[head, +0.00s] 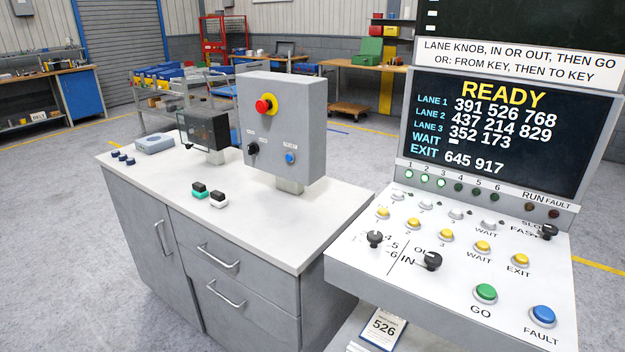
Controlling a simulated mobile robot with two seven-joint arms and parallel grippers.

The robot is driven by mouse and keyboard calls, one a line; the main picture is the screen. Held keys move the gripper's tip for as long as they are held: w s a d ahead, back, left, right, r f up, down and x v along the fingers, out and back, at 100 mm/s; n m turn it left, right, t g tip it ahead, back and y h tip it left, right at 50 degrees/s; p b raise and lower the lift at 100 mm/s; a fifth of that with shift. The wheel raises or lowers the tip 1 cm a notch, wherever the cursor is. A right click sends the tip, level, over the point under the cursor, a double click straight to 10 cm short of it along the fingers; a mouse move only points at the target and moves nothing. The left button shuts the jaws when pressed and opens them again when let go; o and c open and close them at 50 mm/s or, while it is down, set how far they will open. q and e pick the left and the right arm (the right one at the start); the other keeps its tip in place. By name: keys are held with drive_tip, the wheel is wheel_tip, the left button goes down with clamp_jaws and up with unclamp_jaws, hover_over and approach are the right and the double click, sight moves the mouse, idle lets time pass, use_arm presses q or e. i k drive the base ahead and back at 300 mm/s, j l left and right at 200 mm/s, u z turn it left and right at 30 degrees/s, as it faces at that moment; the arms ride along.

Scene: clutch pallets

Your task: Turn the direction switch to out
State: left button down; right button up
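The direction switch (428,261) is a black knob on the white sloping control panel (345,262) at the right. The labels OUT and IN stand to its left, OUT higher and partly hidden by the knob, IN lower. Its grip points left, apparently toward IN, but it is too small to be certain. Neither of my grippers shows in the head view.
Green GO button (485,294) and blue FAULT button (543,316) sit below the switch, yellow buttons (446,236) above. The screen (490,130) reads READY. A grey box with a red emergency button (265,105) stands on the cabinet (270,235) at left.

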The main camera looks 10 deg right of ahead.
sight(432, 259)
drive_tip(key=z, duration=1.3)
